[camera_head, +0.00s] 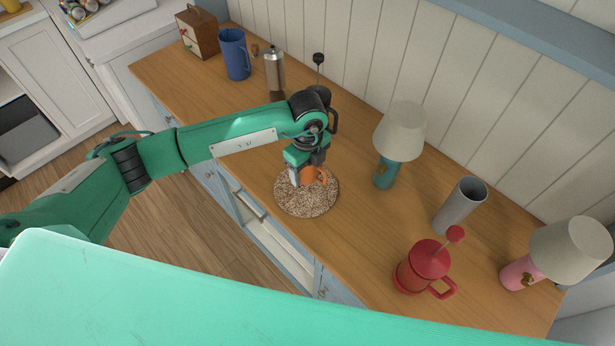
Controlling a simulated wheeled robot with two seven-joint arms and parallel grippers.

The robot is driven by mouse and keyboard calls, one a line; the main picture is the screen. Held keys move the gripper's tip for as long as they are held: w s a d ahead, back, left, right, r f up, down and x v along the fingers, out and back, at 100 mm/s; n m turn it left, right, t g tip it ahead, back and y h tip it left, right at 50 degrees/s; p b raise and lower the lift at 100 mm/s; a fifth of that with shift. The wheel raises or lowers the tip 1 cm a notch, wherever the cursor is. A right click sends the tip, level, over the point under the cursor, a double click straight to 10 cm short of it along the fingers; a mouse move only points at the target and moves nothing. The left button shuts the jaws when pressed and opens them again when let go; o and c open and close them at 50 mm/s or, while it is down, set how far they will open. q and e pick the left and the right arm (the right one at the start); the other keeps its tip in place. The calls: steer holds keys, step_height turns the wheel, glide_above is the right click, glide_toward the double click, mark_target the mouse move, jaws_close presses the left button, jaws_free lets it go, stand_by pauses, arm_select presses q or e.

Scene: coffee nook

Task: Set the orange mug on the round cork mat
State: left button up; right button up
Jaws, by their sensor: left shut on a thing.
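The orange mug (313,176) is small and partly hidden by my left gripper (304,180), which is shut on it from above. The round cork mat (306,202), speckled brown, lies on the wooden counter. The mug appears over the far part of the mat. I cannot tell whether its base touches the mat. My right gripper is not in view.
A lamp with a teal base (383,174) stands right of the mat. Further right are a grey cylinder (460,206), a red press pot (424,267) and a pink lamp (522,272). A blue pitcher (236,56) and a metal grinder (275,72) stand at the back left.

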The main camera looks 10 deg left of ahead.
mark_target(307, 189)
arm_select(q)
step_height(307, 189, down, 3)
steer(key=shift+r+p, duration=0.1)
steer(key=shift+p, duration=0.2)
step_height(307, 189, down, 3)
steer(key=shift+f+p, duration=0.2)
steer(key=shift+p, duration=0.35)
steer(key=shift+f, duration=0.25)
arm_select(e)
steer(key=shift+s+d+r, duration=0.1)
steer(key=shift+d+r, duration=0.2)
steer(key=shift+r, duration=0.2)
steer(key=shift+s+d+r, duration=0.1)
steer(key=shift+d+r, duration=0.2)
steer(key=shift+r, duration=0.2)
arm_select(q)
steer(key=shift+f, duration=0.2)
steer(key=o, duration=1.1)
steer(key=shift+o, duration=0.2)
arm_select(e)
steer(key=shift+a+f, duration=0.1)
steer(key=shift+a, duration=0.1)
arm_select(q)
steer(key=shift+r, duration=0.1)
